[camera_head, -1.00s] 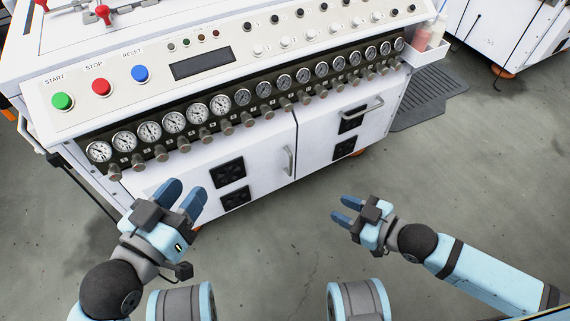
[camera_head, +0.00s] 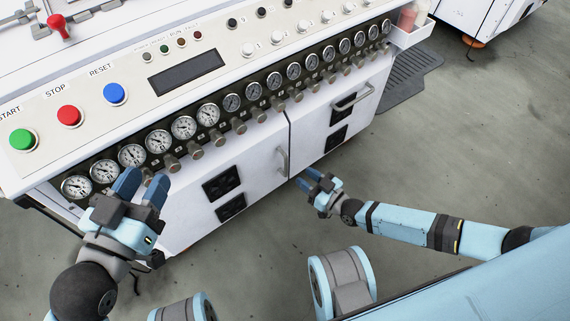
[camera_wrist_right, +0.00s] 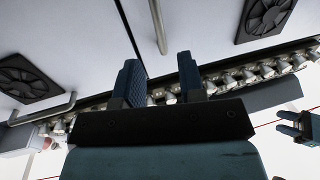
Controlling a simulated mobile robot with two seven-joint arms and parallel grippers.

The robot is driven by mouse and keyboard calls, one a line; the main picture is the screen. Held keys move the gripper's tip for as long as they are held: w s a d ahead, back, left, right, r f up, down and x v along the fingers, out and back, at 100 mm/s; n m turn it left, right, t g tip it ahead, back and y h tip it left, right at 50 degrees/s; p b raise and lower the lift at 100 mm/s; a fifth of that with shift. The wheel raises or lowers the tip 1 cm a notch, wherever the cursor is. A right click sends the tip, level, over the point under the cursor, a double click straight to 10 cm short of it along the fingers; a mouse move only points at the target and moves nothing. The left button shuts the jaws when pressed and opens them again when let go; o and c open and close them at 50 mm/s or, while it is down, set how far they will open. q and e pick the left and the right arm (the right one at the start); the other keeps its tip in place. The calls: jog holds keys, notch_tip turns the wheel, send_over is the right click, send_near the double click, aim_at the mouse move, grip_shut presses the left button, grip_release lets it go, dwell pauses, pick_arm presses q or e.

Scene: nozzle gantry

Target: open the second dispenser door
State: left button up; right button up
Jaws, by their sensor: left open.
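The white machine's front has two lower doors, a left door (camera_head: 252,178) and a right door (camera_head: 322,105). Both look closed. The left door has an upright bar handle (camera_head: 282,160) near the seam; the right door has a handle (camera_head: 352,100) near its top. I cannot tell which is the second dispenser door. My right gripper (camera_head: 308,181) is open and empty, just below and right of the upright handle. In the right wrist view the upright handle (camera_wrist_right: 158,25) lines up with the gap between the fingers. My left gripper (camera_head: 142,184) is open and empty before the gauges.
A row of gauges (camera_head: 183,127) and knobs runs above the doors. Green, red and blue buttons (camera_head: 113,94) sit on the panel. Black fan vents (camera_head: 221,182) are set in the doors. A side tray (camera_head: 413,34) holds bottles. The floor (camera_head: 450,150) at right is clear.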

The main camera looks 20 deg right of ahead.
jog(key=b, duration=0.3)
send_over(286, 176)
pick_arm(q)
jog(key=shift+w+a+r+m+t+h, duration=0.15)
jog(key=shift+w+a+m+t+h, duration=0.15)
jog(key=shift+m, duration=0.25)
jog(key=shift+w+a+r+m+t+h, duration=0.15)
jog(key=shift+w+m+t, duration=0.2)
jog(key=shift+m, duration=0.2)
pick_arm(e)
jog(key=shift+w, duration=0.3)
grip_shut()
